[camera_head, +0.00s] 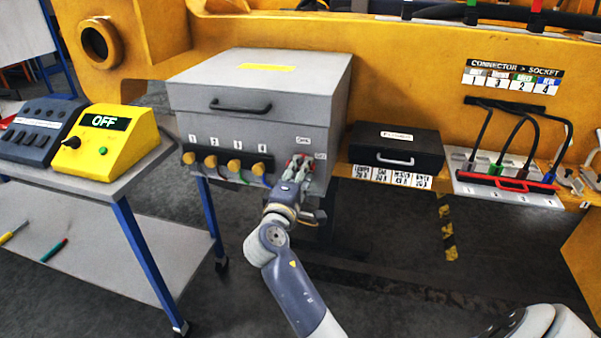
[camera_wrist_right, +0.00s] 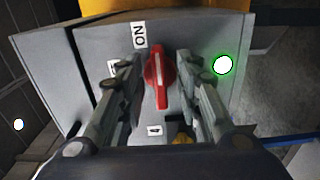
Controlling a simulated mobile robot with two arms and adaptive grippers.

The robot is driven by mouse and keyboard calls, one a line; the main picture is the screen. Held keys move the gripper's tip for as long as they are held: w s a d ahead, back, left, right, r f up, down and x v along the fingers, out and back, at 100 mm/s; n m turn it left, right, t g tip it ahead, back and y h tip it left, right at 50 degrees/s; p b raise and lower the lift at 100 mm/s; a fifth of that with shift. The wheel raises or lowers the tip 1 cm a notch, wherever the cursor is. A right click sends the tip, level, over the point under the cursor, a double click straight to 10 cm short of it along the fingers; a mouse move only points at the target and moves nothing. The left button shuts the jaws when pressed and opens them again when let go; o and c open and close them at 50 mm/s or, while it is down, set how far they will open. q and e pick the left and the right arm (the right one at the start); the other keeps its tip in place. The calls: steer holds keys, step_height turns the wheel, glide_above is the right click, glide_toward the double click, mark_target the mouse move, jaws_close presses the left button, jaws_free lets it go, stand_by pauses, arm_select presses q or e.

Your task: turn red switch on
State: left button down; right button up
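The red switch (camera_wrist_right: 160,78) is a rotary knob on the front of a large grey box (camera_head: 262,85). In the wrist view its handle lies nearly upright in the picture, its upper end near the ON label (camera_wrist_right: 140,35). A second label is partly hidden by a finger. A round lamp (camera_wrist_right: 223,65) beside the switch glows green. My right gripper (camera_wrist_right: 160,85) has a finger on each side of the handle, with gaps showing. In the head view my right gripper (camera_head: 297,174) is at the box's right front and mostly hides the switch. My left gripper is not in view.
Several yellow plugs (camera_head: 234,166) line the box's front, left of the gripper. A black case (camera_head: 397,147) stands to the right. A yellow control box (camera_head: 107,142) reading OFF sits on the left cart. A cable rack (camera_head: 508,190) is at far right.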

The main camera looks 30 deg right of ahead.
steer(key=v, duration=0.7)
steer(key=shift+s+a, duration=0.15)
steer(key=shift+s, duration=0.05)
steer(key=w+a+f+n+y, duration=0.1)
steer(key=a+f+n+y, duration=0.15)
steer(key=f, duration=0.85)
steer(key=w+a+f+n+y, duration=0.15)
steer(key=a+f+y, duration=0.25)
steer(key=f, duration=0.7)
steer(key=s+a+f+m+g+y+p, duration=0.1)
steer(key=s+a+f+y, duration=0.15)
steer(key=f, duration=0.65)
steer(key=s+a+f+g+y, duration=0.15)
steer(key=s+f, duration=0.25)
steer(key=f, duration=0.5)
steer(key=s+a+f+m+g+y, duration=0.1)
steer(key=s+f+m+g+y, duration=0.3)
steer(key=s+f, duration=1.4)
steer(key=s+d+f+m+g, duration=0.1)
steer(key=s+f, duration=0.1)
steer(key=s, duration=0.6)
steer(key=s+d+f+m+g, duration=0.1)
steer(key=s+f+m, duration=0.1)
steer(key=s, duration=0.6)
steer(key=s+d+f+m+g+p, duration=0.1)
steer(key=s+f+g, duration=0.1)
steer(key=s, duration=0.6)
steer(key=shift+s+f+m+h, duration=0.3)
steer(key=shift+f+h, duration=0.05)
steer(key=shift+f, duration=0.05)
